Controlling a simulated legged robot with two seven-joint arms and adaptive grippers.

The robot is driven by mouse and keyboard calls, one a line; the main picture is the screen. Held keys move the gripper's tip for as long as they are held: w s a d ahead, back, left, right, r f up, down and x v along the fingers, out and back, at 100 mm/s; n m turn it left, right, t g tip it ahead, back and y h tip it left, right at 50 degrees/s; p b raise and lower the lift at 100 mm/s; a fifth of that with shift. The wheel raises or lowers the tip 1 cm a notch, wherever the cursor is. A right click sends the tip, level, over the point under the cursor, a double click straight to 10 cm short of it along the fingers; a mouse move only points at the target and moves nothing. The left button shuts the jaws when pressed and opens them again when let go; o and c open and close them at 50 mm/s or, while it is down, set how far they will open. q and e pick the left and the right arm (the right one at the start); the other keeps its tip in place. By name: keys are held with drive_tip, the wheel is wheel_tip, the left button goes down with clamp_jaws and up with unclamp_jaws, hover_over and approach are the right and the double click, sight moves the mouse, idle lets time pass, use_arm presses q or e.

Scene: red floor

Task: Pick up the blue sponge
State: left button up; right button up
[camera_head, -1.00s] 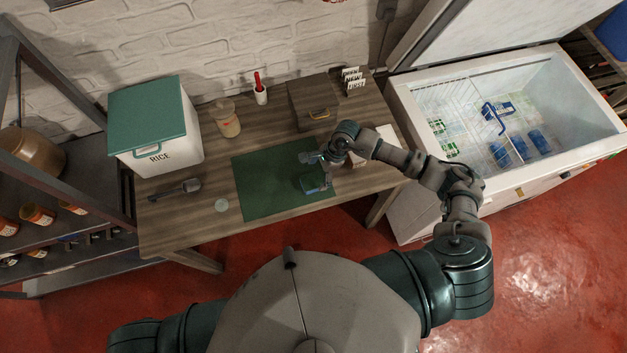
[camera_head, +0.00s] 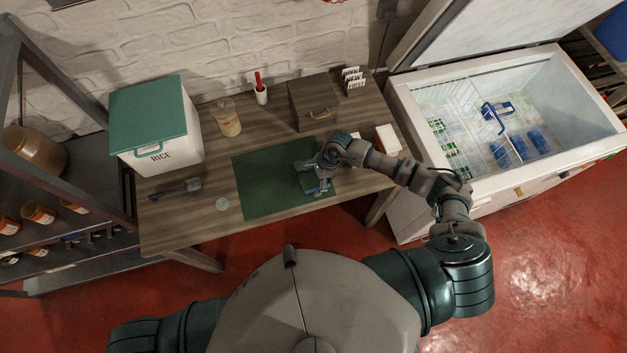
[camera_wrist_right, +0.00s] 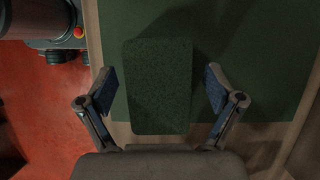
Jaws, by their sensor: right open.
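The sponge (camera_head: 311,185) lies on the green mat (camera_head: 262,185), near the mat's right front part. In the right wrist view the sponge (camera_wrist_right: 157,90) shows a dark green rough top face; its blue part is barely seen in the head view. My right gripper (camera_head: 312,177) is over the sponge. In the wrist view the right gripper (camera_wrist_right: 159,90) is open, with one blue-padded finger on each side of the sponge and a gap on both sides. How far the fingertips reach down is hard to tell. My left gripper is out of view.
The wooden table (camera_head: 180,222) also holds a rice bin (camera_head: 155,125), a jar (camera_head: 226,118), a dark scoop-like tool (camera_head: 178,189), a wooden box (camera_head: 313,103) and a white carton (camera_head: 387,138). An open chest freezer (camera_head: 415,205) stands right. The mat's left side is clear.

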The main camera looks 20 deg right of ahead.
sight(313, 179)
drive_tip(key=shift+f, duration=0.1)
drive_tip(key=shift+d, duration=0.7)
drive_tip(key=shift+c, duration=0.4)
drive_tip(key=c, duration=0.4)
drive_tip(key=shift+a, duration=0.2)
drive_tip(key=shift+c, duration=1.3)
drive_tip(key=shift+a, duration=0.3)
drive_tip(key=shift+c, duration=0.4)
drive_tip(key=shift+d+r+p, duration=0.2)
drive_tip(key=shift+r+p, duration=0.1)
drive_tip(key=shift+p, duration=0.05)
drive_tip(key=shift+w+r, duration=0.1)
drive_tip(key=shift+r, duration=0.2)
wheel_tip(313, 179, up, 2)
drive_tip(key=shift+d+r+b, duration=0.15)
drive_tip(key=shift+r+b, duration=0.1)
drive_tip(key=shift+b, duration=0.2)
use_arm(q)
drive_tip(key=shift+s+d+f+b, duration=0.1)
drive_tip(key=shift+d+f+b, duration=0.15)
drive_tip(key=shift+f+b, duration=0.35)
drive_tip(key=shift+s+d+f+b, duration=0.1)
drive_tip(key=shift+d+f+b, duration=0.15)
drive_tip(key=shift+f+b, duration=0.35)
use_arm(e)
drive_tip(key=s+d+r, duration=0.1)
drive_tip(key=s+d, duration=0.7)
drive_tip(key=s, duration=0.5)
drive_tip(key=shift+s+r, duration=0.4)
